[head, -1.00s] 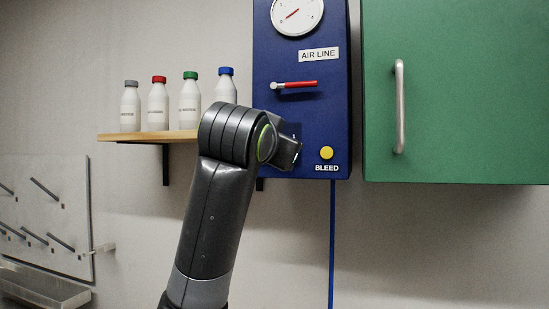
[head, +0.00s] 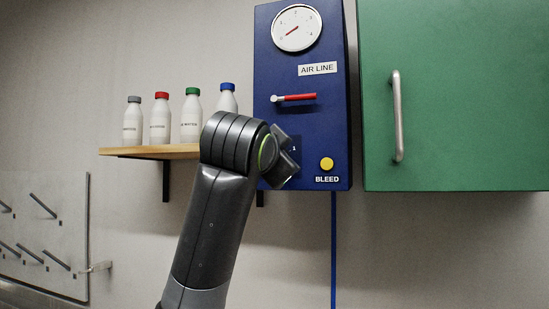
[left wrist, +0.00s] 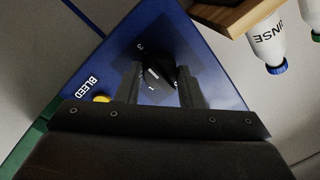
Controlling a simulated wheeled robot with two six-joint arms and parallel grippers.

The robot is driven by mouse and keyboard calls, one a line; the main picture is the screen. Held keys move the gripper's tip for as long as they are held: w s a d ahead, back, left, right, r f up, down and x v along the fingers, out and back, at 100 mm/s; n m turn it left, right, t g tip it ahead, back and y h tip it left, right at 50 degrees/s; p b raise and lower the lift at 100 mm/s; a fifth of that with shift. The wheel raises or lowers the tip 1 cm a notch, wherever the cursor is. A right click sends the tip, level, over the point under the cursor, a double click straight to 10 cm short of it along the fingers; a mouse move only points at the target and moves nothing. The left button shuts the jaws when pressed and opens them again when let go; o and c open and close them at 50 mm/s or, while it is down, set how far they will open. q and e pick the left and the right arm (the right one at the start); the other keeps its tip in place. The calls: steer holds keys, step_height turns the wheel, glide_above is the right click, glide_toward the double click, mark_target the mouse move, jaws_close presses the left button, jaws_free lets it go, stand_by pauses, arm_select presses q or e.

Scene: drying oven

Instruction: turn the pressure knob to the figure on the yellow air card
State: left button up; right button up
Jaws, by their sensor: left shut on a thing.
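The black pressure knob (left wrist: 157,74) is on the lower part of the blue air-line panel (head: 271,60). In the left wrist view it sits between the two fingers of my left gripper (left wrist: 160,86), which is shut on it. Printed figures, a 3 and a 1, show around the knob. In the head view my left gripper (head: 283,160) is at the panel and hides the knob; one printed 1 shows beside it. The round gauge (head: 297,27) has a red needle pointing to the lower left. No yellow air card shows. My right gripper is not in view.
A red-handled lever (head: 298,97) and a yellow BLEED button (head: 327,164) are on the panel. A green cabinet (head: 460,100) stands right of it. A wooden shelf (head: 150,152) with several bottles is to the left.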

arm_select(q)
steer(key=o, duration=1)
steer(key=b+v, duration=1.3)
steer(key=v, duration=0.4)
steer(key=shift+s+a, duration=0.1)
